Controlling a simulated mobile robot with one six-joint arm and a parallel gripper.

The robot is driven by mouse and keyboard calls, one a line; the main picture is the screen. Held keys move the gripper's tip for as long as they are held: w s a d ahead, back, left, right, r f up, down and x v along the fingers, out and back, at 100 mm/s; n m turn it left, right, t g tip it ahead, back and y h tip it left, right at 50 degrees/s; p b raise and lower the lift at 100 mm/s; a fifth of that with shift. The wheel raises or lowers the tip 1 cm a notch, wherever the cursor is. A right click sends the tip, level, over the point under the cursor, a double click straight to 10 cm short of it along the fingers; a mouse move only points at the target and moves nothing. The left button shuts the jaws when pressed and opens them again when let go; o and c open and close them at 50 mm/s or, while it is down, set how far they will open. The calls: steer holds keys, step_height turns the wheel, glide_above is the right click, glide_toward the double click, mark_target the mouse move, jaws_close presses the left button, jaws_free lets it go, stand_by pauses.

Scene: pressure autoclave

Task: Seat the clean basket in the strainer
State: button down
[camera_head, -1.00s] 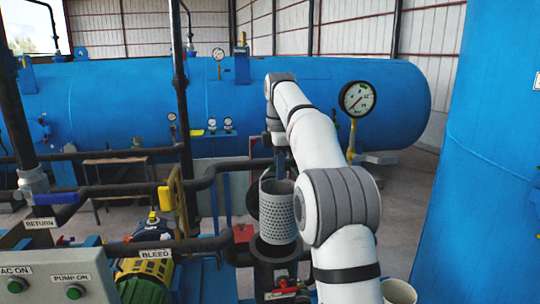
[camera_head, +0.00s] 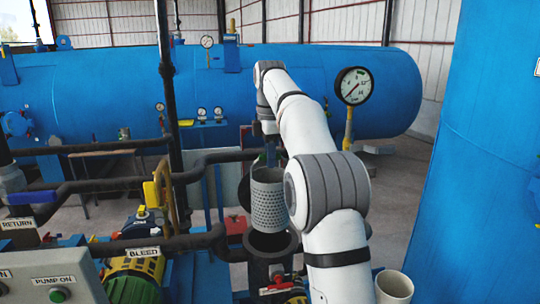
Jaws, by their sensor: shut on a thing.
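The clean basket (camera_head: 268,204) is a light grey perforated cylinder, upright, in the middle of the head view. My gripper (camera_head: 269,155) is at its top rim, partly hidden by my white arm, and is shut on the basket. The strainer (camera_head: 273,247) is a dark round body with an open top, directly below the basket in the picture. The basket's lower end overlaps the far part of the strainer's opening; I cannot tell whether it is above the opening or slightly inside it.
A red-handled valve (camera_head: 280,286) sits on the strainer's front. A dark round part, perhaps the strainer's lid (camera_head: 244,193), shows behind the basket. A pale cup-like container (camera_head: 394,287) stands at lower right. Dark pipes and a yellow lever (camera_head: 160,192) are at left. A large blue tank (camera_head: 490,170) fills the right.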

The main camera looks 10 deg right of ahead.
mark_target(270, 172)
steer(key=shift+f+b, duration=1.5)
steer(key=shift+f, duration=0.95)
steer(key=shift+p, duration=0.95)
